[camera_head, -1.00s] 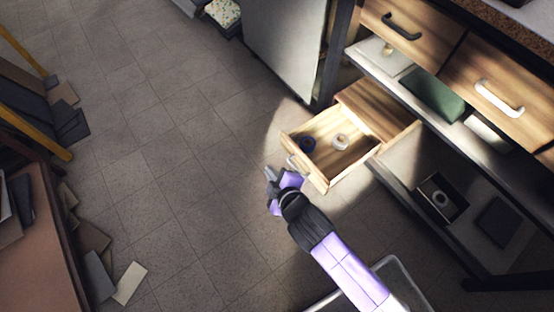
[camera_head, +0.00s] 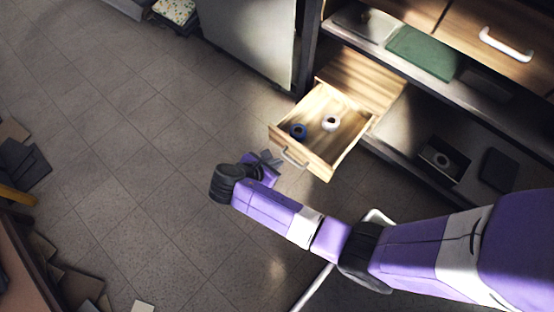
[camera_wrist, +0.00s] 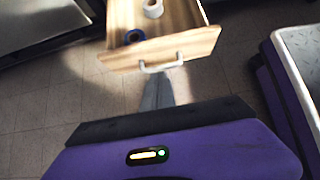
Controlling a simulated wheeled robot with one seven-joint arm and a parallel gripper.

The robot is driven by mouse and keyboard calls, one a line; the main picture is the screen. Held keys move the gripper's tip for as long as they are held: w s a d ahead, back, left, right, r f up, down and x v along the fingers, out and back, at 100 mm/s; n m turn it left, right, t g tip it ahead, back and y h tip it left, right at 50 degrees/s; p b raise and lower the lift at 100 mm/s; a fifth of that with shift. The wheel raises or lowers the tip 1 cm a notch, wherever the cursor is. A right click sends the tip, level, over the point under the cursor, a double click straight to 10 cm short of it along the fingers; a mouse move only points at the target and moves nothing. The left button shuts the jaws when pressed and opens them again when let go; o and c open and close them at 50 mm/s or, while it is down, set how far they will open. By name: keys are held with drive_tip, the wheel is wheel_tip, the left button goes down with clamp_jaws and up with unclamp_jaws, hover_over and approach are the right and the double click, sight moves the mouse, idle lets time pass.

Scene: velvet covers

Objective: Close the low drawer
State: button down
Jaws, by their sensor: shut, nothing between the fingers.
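The low drawer (camera_head: 350,141) is light wood and stands pulled out from its wooden housing (camera_head: 362,80). It holds a blue tape roll (camera_head: 298,131) and a white tape roll (camera_head: 331,124). Its pale handle (camera_head: 294,158) is on the front panel, and it also shows in the wrist view (camera_wrist: 161,66). My gripper (camera_head: 272,160) is shut and empty, just in front of the drawer front near the handle. In the wrist view the fingers (camera_wrist: 157,92) point at the handle from just below it. I cannot tell whether they touch it.
Upper drawers, one with a white handle (camera_head: 505,44), are shut above. A dark box with a roll (camera_head: 443,160) sits on the lower shelf. A grey panel (camera_head: 250,38) stands left of the housing. The floor left is open.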

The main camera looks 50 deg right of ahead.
sight(299, 148)
drive_tip(key=b+x, duration=0.1)
drive_tip(key=x, duration=0.2)
drive_tip(key=d+r+b+x, duration=0.1)
drive_tip(key=b+x, duration=0.1)
drive_tip(key=x, duration=0.1)
drive_tip(key=b+x, duration=0.1)
drive_tip(key=x, duration=0.2)
drive_tip(key=shift+d+f+b, duration=0.1)
drive_tip(key=shift+d+b, duration=0.3)
drive_tip(key=shift+d, duration=0.6)
drive_tip(key=shift+d, duration=0.55)
drive_tip(key=d, duration=0.8)
drive_tip(key=d+p, duration=0.1)
drive_tip(key=d, duration=0.8)
drive_tip(key=d+p, duration=0.1)
drive_tip(key=d, duration=0.7)
drive_tip(key=shift+w+d, duration=0.4)
drive_tip(key=shift+d, duration=0.8)
